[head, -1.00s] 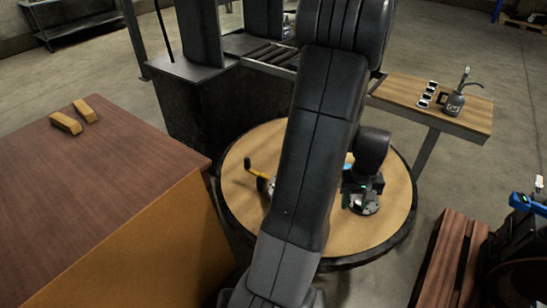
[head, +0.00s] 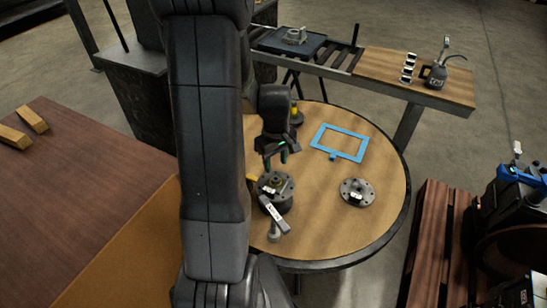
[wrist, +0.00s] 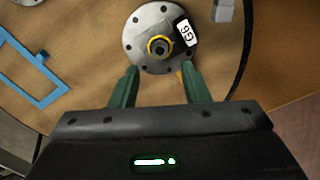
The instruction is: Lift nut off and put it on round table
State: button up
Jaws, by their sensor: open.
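The round hub (head: 274,202) stands on the round wooden table (head: 330,235), with a flat flange on top. In the wrist view the flange (wrist: 137,38) has bolt holes. At its centre is a yellow-rimmed nut (wrist: 161,47) around a dark core; it is small in the head view (head: 277,181). A white tag (wrist: 184,30) lies beside the nut. My gripper (head: 276,162) is open and empty, pointing down above the hub. In the wrist view its two green fingers (wrist: 159,75) are apart, short of the nut in the picture and not touching it.
A blue rectangular frame (head: 340,142) and another flange (head: 357,192) lie on the table to the right. A grey-headed tool (head: 273,234) lies in front of the hub. The table's front right is clear. A side bench (head: 400,75) holds an oil can (head: 438,75).

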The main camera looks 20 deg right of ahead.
aim_at(276, 180)
notch_tip(276, 180, down, 7)
jog(key=b, duration=0.4)
jog(key=shift+r+b, duration=0.15)
jog(key=shift+b, duration=0.2)
jog(key=shift+c, duration=0.2)
jog(key=shift+r, duration=0.15)
grip_shut()
